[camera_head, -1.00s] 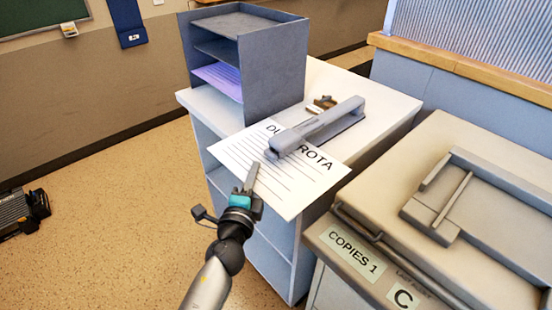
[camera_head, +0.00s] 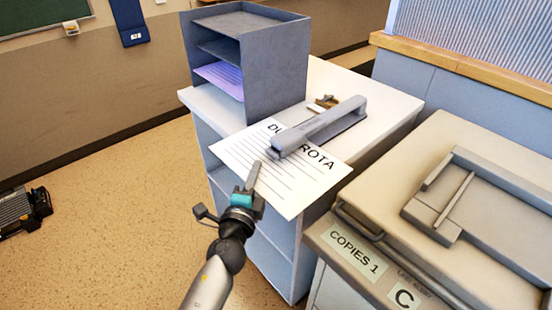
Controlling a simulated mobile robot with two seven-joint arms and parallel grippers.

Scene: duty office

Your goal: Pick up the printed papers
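The printed paper (camera_head: 285,192) is a white sheet headed "DUTY ROTA" with ruled lines. It lies on the white cabinet top and its near part sticks out past the edge. A grey long-arm stapler (camera_head: 325,125) lies across its heading and hides some letters. My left gripper (camera_head: 254,178) is at the overhanging near-left edge of the sheet, one finger showing over the paper. Any finger under the sheet is hidden, so I cannot tell whether it grips the paper. My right gripper is not in view.
A grey tray rack (camera_head: 270,75) with purple sheets (camera_head: 222,78) stands on the cabinet (camera_head: 385,92) behind the paper. A small brown object (camera_head: 325,102) lies by the stapler. A beige copier (camera_head: 405,175) labelled "COPIES 1" stands close on the right. The floor at left is mostly clear.

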